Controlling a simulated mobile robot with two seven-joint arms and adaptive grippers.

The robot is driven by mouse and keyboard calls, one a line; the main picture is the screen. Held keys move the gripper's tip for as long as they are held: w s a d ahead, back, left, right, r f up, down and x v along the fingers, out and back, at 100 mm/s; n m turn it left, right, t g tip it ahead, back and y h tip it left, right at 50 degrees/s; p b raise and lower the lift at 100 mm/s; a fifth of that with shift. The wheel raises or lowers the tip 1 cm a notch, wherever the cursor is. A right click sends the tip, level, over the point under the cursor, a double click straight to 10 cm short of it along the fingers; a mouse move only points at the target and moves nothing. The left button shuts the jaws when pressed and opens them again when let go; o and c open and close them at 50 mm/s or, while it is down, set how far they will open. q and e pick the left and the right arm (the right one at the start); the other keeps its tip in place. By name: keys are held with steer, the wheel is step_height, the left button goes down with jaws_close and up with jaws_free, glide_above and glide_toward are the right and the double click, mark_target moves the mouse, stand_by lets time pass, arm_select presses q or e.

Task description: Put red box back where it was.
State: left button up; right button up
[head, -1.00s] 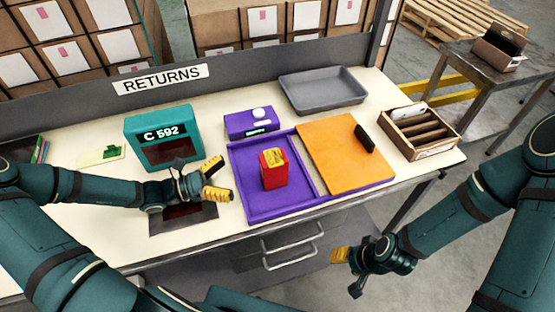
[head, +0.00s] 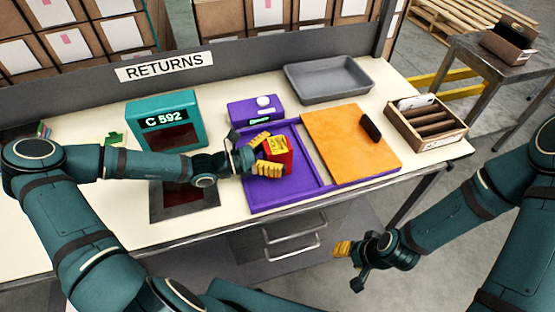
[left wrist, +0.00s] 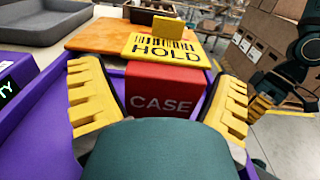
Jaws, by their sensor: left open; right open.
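The red box (head: 280,164) stands in the left part of the purple tray (head: 262,207). It carries a yellow label on top; in the left wrist view the box (left wrist: 165,92) reads "CASE" and the label (left wrist: 163,49) reads "HOLD". My left gripper (head: 264,155) is open at the tray, with its yellow fingers on either side of the box. In the left wrist view a finger shows to each side of the box, with gaps visible. My right gripper (head: 350,264) is open and empty, low in front of the table, away from the box.
An orange board (head: 345,140) with a black handle covers the tray's right part. A purple device (head: 256,110), a grey tray (head: 328,80) and a teal "C 592" unit (head: 163,121) stand behind. A wooden slotted crate (head: 427,125) is at the right. A dark opening (head: 185,202) lies left.

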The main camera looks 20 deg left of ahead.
arm_select(q)
steer(key=shift+w+d, duration=0.15)
steer(key=shift+d, duration=0.1)
steer(key=c, duration=1.3)
steer(key=shift+r, duration=0.1)
steer(key=shift+c, duration=0.2)
